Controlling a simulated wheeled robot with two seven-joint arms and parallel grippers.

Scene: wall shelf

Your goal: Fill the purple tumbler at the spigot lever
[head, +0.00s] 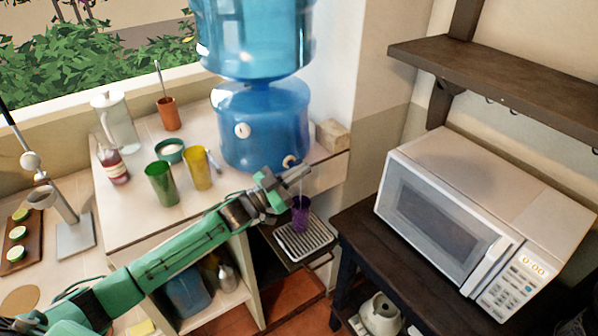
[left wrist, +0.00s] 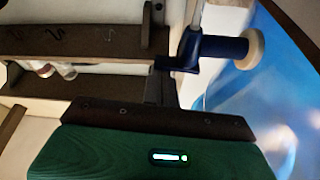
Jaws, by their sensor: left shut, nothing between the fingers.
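The purple tumbler (head: 300,217) stands upright on the drip tray (head: 318,238) below the blue water dispenser (head: 262,125). My left gripper (head: 297,174) is shut and empty, above the tumbler and close to the spigot (head: 289,161), which it partly hides. In the left wrist view the dark blue spigot (left wrist: 205,48) has a pale round end. A thin pale streak (left wrist: 198,14) runs from the spigot there; I cannot tell if it is water. The tumbler's fill level cannot be made out. My right gripper is not in view.
A green cup (head: 161,184), a yellow cup (head: 197,168) and a teal bowl (head: 170,151) stand on the counter left of the dispenser. A white microwave (head: 470,215) sits on a dark table at right, below a wall shelf (head: 500,80).

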